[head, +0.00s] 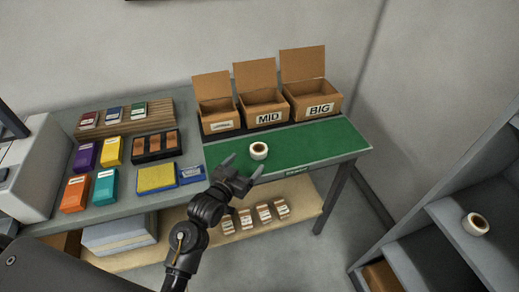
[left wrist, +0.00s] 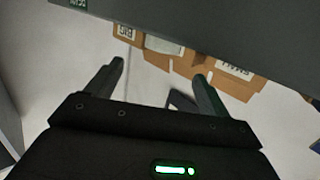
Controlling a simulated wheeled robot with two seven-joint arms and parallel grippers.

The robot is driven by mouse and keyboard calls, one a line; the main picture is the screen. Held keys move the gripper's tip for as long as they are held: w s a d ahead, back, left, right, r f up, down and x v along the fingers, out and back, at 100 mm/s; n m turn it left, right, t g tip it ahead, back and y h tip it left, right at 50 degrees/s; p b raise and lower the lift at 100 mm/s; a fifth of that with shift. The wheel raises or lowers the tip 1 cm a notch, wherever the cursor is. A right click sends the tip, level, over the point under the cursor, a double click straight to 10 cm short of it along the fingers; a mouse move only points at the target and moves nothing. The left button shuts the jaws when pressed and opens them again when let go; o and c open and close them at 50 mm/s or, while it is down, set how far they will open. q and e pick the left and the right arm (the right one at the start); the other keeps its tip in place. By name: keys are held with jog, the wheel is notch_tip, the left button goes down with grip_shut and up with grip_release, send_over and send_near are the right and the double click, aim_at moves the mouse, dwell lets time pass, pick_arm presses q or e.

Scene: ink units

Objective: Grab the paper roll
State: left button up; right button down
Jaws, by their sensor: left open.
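A small white paper roll with a brown core (head: 258,150) stands on the green mat (head: 310,148) at the right part of the table. A second, similar roll (head: 475,223) sits on the grey shelf unit at the far right. My left gripper (head: 243,167) is open and empty, at the table's front edge just in front of the roll on the mat in the head view. Its spread fingers also show in the left wrist view (left wrist: 160,82), with no roll between them. My right gripper is in neither view.
Open cardboard boxes, including one labelled MID (head: 267,117) and one labelled BIG (head: 318,107), stand behind the mat. Coloured ink boxes (head: 83,156) and a black tray (head: 155,147) fill the table's left. Small packs (head: 264,213) lie on the lower shelf. The mat's right is clear.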

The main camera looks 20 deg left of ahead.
aim_at(261, 146)
pick_arm(q)
jog(key=shift+x, duration=1.2)
jog(key=shift+w+f, duration=0.15)
jog(key=shift+w, duration=0.2)
jog(key=p+x, duration=0.1)
jog(key=x, duration=0.3)
jog(key=shift+w+d+f+p, duration=0.1)
jog(key=shift+w+f+p, duration=0.05)
jog(key=shift+w+p, duration=0.2)
jog(key=c, duration=1.1)
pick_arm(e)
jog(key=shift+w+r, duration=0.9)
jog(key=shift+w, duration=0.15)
